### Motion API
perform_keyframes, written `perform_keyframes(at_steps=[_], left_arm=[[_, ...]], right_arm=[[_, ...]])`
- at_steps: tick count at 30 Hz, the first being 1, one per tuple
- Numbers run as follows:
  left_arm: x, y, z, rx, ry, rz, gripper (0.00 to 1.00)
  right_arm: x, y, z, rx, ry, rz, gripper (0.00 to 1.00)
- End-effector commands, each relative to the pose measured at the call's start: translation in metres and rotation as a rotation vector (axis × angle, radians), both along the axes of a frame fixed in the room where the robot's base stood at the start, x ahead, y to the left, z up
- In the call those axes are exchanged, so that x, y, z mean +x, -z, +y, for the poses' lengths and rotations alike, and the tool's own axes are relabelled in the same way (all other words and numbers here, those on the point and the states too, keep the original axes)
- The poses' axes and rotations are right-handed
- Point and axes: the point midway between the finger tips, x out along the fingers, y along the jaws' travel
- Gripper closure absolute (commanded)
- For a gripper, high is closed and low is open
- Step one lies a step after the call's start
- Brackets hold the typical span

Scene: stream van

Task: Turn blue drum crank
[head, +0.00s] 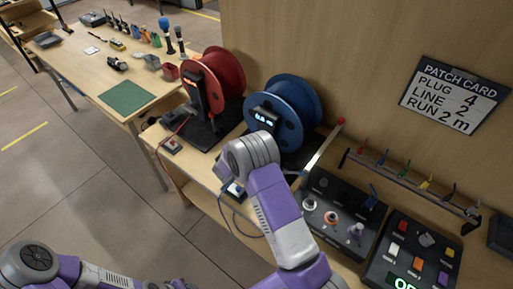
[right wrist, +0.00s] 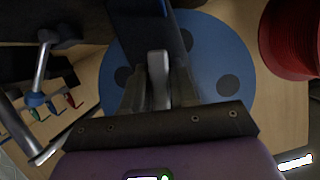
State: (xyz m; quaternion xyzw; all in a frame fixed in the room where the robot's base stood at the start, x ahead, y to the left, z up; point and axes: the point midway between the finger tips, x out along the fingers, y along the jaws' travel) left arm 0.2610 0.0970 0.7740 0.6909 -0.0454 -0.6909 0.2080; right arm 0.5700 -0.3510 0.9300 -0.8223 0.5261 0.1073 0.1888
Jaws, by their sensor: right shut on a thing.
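The blue drum (head: 290,105) stands on the bench in the head view, with a dark stand and a small lit display (head: 264,117) at its front. In the right wrist view its blue disc (right wrist: 215,65) with dark round holes lies behind my right gripper (right wrist: 158,88). The gripper is shut on a pale grey upright grip (right wrist: 158,66), which looks like the drum's crank handle. In the head view my right wrist hides the gripper and the crank. My left arm shows at the lower left, but its gripper is out of view.
A red drum (head: 222,75) stands close left of the blue drum; it also shows in the right wrist view (right wrist: 290,40). A metal lever with a red knob (head: 341,121) sits just right. Control panels (head: 340,215) and a plug rack (head: 412,182) fill the bench's right side.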

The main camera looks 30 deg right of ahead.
Motion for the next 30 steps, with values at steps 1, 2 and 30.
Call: perform_keyframes(at_steps=[1, 2, 30], left_arm=[[0.000, -0.001, 0.000, 0.000, 0.000, 0.000, 0.55], [0.000, -0.002, 0.000, 0.000, 0.000, 0.000, 0.55], [0.000, -0.014, 0.000, 0.000, 0.000, 0.000, 0.55]], right_arm=[[-0.001, 0.001, 0.000, -0.001, 0.000, 0.008, 1.00], [-0.001, 0.001, 0.000, -0.002, 0.000, 0.011, 1.00], [0.000, 0.001, 0.000, -0.042, 0.000, 0.107, 1.00]])
